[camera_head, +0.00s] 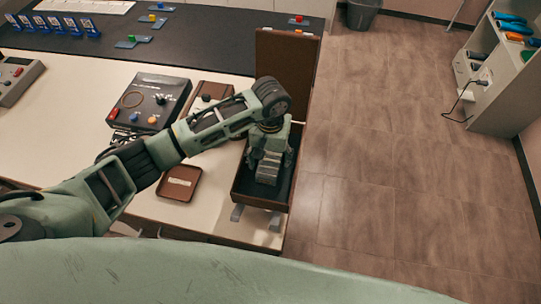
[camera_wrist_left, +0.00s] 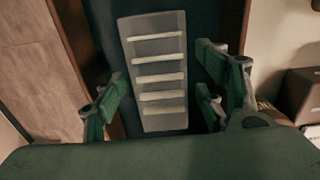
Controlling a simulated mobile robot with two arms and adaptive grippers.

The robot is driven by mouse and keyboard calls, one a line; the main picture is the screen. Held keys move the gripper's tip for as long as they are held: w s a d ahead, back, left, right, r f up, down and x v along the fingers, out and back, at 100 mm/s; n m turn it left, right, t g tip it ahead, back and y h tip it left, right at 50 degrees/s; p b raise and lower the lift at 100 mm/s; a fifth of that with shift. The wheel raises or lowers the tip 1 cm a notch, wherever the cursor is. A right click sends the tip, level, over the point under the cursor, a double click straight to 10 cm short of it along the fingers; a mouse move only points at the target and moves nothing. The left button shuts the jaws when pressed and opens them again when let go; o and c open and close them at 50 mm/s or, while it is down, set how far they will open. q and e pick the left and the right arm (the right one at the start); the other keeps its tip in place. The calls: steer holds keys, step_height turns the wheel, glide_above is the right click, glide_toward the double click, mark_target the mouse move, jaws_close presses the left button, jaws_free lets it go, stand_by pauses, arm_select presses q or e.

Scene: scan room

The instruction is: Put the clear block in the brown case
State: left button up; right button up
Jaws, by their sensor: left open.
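The brown case (camera_head: 242,196) stands open on the right end of the table, with its lid (camera_head: 291,49) raised at the back. The clear block (camera_head: 268,168) is a translucent slab with several pale bars, and it lies on the case's dark floor. It also shows in the left wrist view (camera_wrist_left: 157,72), between the fingers. My left gripper (camera_head: 268,160) is open and points down into the case, above the block. In the left wrist view (camera_wrist_left: 160,102) the fingers stand apart on either side of the block, with gaps. My right gripper is not in view.
A dark control box (camera_head: 155,98) with knobs and a small brown tray (camera_head: 178,183) lie left of the case. A brown box (camera_head: 209,92) sits behind my left arm. Shelves (camera_head: 510,75) stand at the far right. The floor between is clear.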

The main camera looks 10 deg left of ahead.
mark_target(271, 158)
arm_select(q)
step_height(271, 158, up, 12)
steer(key=b, duration=0.4)
